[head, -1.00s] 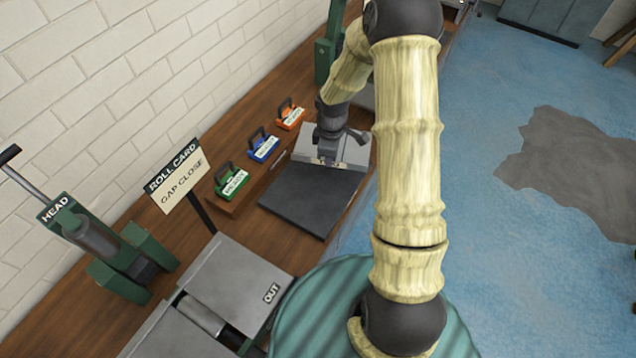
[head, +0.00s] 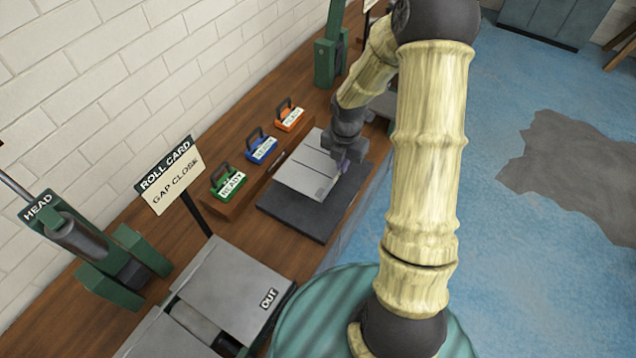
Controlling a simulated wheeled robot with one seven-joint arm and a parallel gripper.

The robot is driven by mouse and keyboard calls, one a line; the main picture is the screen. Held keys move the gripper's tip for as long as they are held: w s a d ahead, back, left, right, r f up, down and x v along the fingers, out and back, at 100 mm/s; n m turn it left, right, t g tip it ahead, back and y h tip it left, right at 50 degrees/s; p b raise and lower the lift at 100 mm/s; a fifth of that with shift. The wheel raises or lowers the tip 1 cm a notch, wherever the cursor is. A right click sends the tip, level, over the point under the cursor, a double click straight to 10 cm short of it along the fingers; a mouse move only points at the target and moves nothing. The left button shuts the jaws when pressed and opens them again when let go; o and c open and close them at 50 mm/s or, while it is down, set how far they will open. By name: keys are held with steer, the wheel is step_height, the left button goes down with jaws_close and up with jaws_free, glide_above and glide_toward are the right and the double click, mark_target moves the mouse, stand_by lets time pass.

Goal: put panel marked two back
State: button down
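A light grey panel (head: 304,172) lies over the dark flat plate (head: 287,212) on the bench. It has a seam line and a small darker patch near its right corner. I cannot read a number on it. My gripper (head: 345,168) is at the panel's right edge, pointing down. Its fingertips are small and partly hidden, so I cannot tell whether they grip the edge or only touch it. I also cannot tell whether the panel rests flat on the plate or is slightly raised.
Green (head: 226,187), blue (head: 261,147) and orange (head: 290,117) handled blocks with labels stand on a wooden ledge behind the plate. A roll card sign (head: 170,180), a green HEAD press (head: 90,250) and a grey OUT machine (head: 235,285) stand at left. Blue floor lies right.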

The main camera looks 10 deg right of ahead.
steer(key=shift+f, duration=3.1)
step_height(320, 180, down, 4)
steer(key=shift+w+a+r+p, duration=0.1)
steer(key=shift+r+p, duration=0.1)
steer(key=shift+p, duration=0.3)
steer(key=shift+f, duration=0.15)
steer(key=c, duration=2.1)
jaws_free()
steer(key=shift+f, duration=0.1)
steer(key=o, duration=0.4)
steer(key=shift+s, duration=0.2)
